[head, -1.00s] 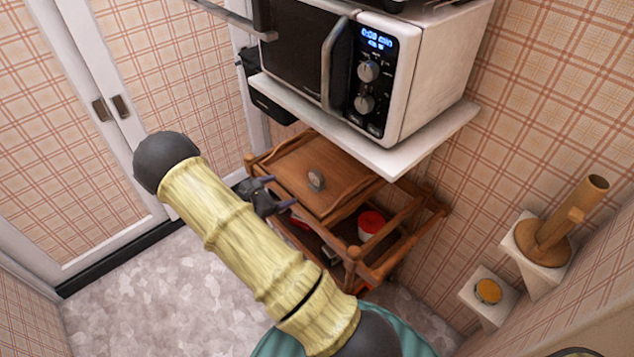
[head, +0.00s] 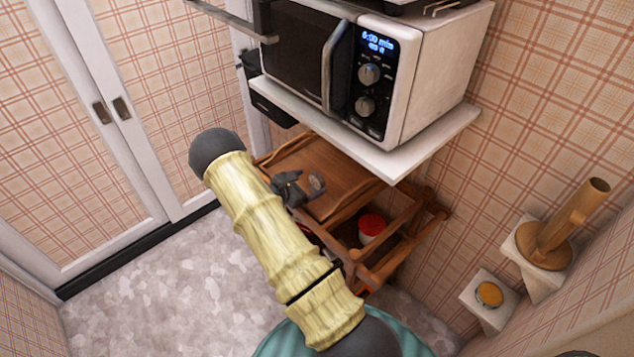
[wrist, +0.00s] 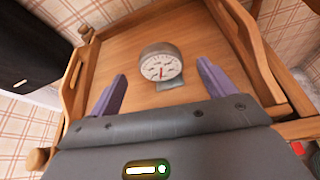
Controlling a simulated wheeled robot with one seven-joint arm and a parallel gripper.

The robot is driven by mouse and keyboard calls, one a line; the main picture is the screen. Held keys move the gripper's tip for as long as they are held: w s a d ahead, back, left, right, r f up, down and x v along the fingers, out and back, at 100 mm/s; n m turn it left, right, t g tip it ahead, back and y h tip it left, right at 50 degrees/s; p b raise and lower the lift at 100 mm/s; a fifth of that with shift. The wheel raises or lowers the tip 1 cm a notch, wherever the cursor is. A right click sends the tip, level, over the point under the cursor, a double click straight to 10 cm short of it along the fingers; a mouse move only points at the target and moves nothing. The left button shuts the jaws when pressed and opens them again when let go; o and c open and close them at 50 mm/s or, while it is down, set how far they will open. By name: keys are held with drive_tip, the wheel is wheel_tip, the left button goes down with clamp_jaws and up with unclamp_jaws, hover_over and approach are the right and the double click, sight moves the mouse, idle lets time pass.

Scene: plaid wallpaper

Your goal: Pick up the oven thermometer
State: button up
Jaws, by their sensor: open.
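The oven thermometer (head: 316,183) is a small round dial on a metal foot. It stands on the wooden top tray (head: 338,200) of a cart under the microwave shelf. In the wrist view the thermometer (wrist: 161,64) shows a white face with a red needle. It lies ahead of my gripper (wrist: 160,84), roughly centred between the two purple fingers, which are spread apart and empty. In the head view my gripper (head: 302,190) is just left of the thermometer, low over the tray. Whether the fingertips reach alongside the dial is hard to tell.
The tray has raised wooden side rails (wrist: 245,50). The white microwave (head: 410,75) on its shelf (head: 440,137) overhangs the back of the cart. A red and white container (head: 371,228) stands on the lower level. The wall is at right.

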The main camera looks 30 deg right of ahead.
sight(315, 181)
drive_tip(key=shift+d, duration=0.1)
drive_tip(key=x, duration=0.5)
drive_tip(key=shift+f, duration=0.1)
drive_tip(key=shift+c, duration=0.4)
drive_tip(key=c, duration=1)
